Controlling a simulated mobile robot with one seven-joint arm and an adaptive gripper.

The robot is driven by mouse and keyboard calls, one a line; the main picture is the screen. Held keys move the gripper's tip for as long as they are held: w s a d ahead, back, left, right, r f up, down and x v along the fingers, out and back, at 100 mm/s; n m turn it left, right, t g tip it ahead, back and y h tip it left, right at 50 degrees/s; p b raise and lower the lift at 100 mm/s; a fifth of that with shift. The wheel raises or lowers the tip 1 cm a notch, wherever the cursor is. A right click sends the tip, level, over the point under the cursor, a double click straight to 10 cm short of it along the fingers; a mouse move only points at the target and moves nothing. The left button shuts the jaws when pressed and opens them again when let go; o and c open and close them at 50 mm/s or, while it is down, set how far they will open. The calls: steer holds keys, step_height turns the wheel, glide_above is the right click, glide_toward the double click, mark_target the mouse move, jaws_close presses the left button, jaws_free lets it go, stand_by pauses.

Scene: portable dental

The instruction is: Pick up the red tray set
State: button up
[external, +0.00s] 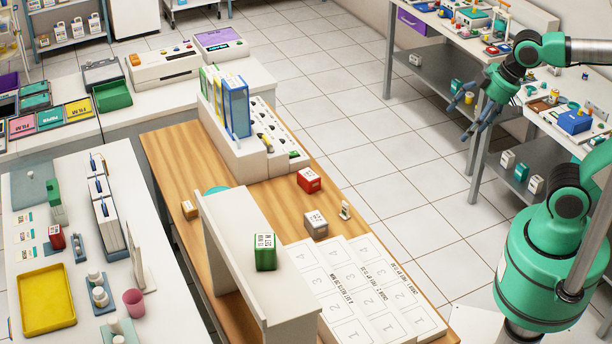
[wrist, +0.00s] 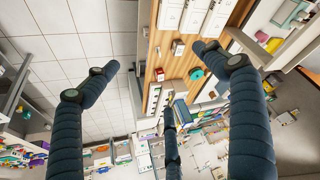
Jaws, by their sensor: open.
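A red box with a pale label (external: 309,180) sits on the wooden table, behind a grey-white box and right of the white organizer. A small red item (wrist: 160,75) on the wooden top in the wrist view looks like the same box. A second, smaller red box (external: 54,237) stands on the white table at left; I cannot read either label. My gripper (external: 472,108) is open and empty, high over the tiled floor, right of the wooden table and well apart from both boxes. Its spread dark fingers (wrist: 160,82) fill the wrist view.
A white shelf stand (external: 225,235) carries a green box (external: 265,252). A grey-white box (external: 316,224) and numbered white cards (external: 360,290) lie near the wooden table's right side. The organizer (external: 245,155) holds upright folders. A side bench (external: 570,125) stands behind my arm. Floor between is clear.

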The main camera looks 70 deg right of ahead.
steer(key=w+d+n+g, duration=0.1)
steer(key=w+d+n, duration=0.2)
steer(key=w, duration=1.3)
steer(key=n+g+y+p, duration=0.1)
steer(key=n+g+p, duration=0.2)
steer(key=n, duration=0.4)
glide_above(309, 175)
steer(key=s+d, duration=0.1)
steer(key=d, duration=0.1)
step_height(309, 175, down, 34)
steer(key=f, duration=0.1)
steer(key=shift+a+r, duration=0.15)
steer(key=shift+r, duration=0.15)
steer(key=shift+f, duration=0.1)
steer(key=shift+w+a+f+b, duration=0.1)
steer(key=shift+a+f+b, duration=0.1)
steer(key=shift+f, duration=1.2)
steer(key=shift+w+a+f+b, duration=0.15)
steer(key=shift+f, duration=1.2)
steer(key=shift+w+a+f+b, duration=0.1)
steer(key=shift+a+f+b, duration=0.1)
steer(key=shift+f, duration=1.2)
